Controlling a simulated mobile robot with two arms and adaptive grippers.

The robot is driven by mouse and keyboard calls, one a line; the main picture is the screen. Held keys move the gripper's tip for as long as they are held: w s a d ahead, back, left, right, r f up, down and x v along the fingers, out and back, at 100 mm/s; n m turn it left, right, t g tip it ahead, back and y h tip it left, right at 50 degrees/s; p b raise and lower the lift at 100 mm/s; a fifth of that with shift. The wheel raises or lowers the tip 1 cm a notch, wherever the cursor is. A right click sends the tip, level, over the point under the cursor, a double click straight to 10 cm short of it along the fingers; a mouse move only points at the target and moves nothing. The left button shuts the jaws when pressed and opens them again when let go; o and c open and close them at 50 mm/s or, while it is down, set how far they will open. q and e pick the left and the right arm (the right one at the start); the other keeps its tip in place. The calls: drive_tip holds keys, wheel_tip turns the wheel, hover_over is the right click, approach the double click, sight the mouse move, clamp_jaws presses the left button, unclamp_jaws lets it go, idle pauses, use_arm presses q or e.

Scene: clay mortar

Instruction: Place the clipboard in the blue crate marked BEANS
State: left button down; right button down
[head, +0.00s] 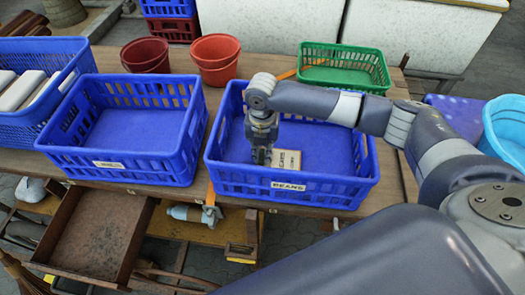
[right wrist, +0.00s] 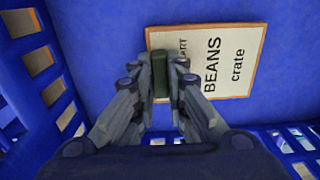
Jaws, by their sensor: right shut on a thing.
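The clipboard (head: 288,160) is a small tan board with a white sheet. It is inside the blue crate marked BEANS (head: 232,178), low near the front wall. My right gripper (head: 262,158) reaches down into this crate and is shut on the clipboard's dark clip. In the right wrist view the clipboard (right wrist: 228,65) shows the words BEANS and crate, with the fingers (right wrist: 162,78) closed at its clip edge. The blue crate floor (right wrist: 100,50) lies behind it; I cannot tell whether the board touches it. My left gripper is not in view.
Another blue crate (head: 190,150), empty, stands to the left on the table, and a blue basket (head: 20,118) with pale items is at the far left. Two reddish pots (head: 215,60) and a green basket (head: 345,88) stand behind. An open drawer (head: 95,225) juts out at front left.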

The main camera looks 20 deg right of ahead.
drive_tip(key=shift+f, duration=0.15)
drive_tip(key=c, duration=1.6)
unclamp_jaws()
wheel_tip(320, 180, up, 12)
drive_tip(key=b, duration=0.1)
